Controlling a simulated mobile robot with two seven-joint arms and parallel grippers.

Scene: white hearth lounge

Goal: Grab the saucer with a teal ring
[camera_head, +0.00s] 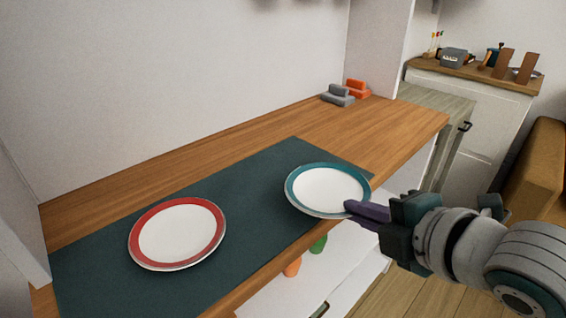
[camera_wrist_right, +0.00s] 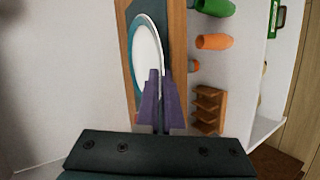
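The saucer with a teal ring (camera_head: 328,187) lies at the right end of the dark mat, near the shelf's front edge. Its white middle and teal rim also show edge-on in the right wrist view (camera_wrist_right: 146,45). My right gripper (camera_head: 352,207) reaches in from the right, with its purple fingers at the saucer's near right rim. In the right wrist view the fingers (camera_wrist_right: 160,82) are close together, one on each side of the rim, and look shut on it. My left gripper is not in view.
A saucer with a red ring (camera_head: 178,234) lies on the dark mat (camera_head: 105,275) to the left. Grey and orange blocks (camera_head: 345,92) sit at the back of the wooden shelf. Orange and green items (camera_head: 293,266) stand on the lower white shelf. A side cabinet (camera_head: 470,105) stands at the back right.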

